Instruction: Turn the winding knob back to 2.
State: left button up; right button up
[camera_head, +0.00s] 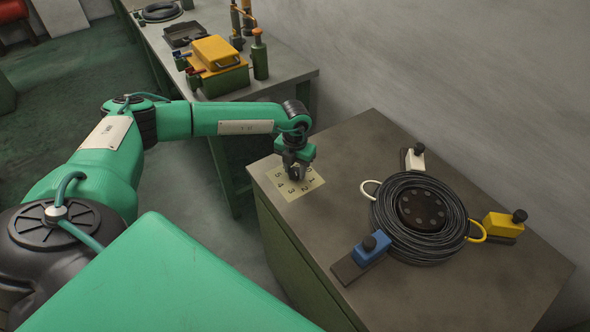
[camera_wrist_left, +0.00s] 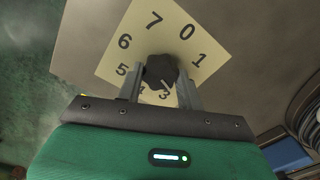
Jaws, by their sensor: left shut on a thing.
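The winding knob (camera_wrist_left: 161,72) is small, dark and faceted, in the middle of a pale square dial plate (camera_wrist_left: 128,35) with black numbers around it. In the left wrist view a light mark on the knob's lower side points about towards the 3; the 2 is hidden behind a finger. My left gripper (camera_wrist_left: 161,80) is shut on the knob, one finger on each side. In the head view my left gripper (camera_head: 294,168) is over the dial plate (camera_head: 305,184), at the cabinet's near left corner, and largely hides the knob. My right gripper is not in view.
The cabinet top (camera_head: 440,305) also bears a coil of black cable (camera_head: 392,240) around a dark hub, with blue (camera_head: 371,249), white (camera_head: 414,159) and yellow (camera_head: 503,224) blocks around it. A workbench (camera_head: 290,68) with a yellow-lidded box (camera_head: 215,52) stands behind, against the wall.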

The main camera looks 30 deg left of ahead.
aim_at(295, 171)
pick_arm(q)
jog(key=shift+n+b, duration=0.35)
jog(key=shift+n, duration=1.35)
jog(key=o, duration=1)
notch_tip(295, 171, up, 14)
jog(key=b, duration=0.3)
jog(key=shift+f, duration=0.1)
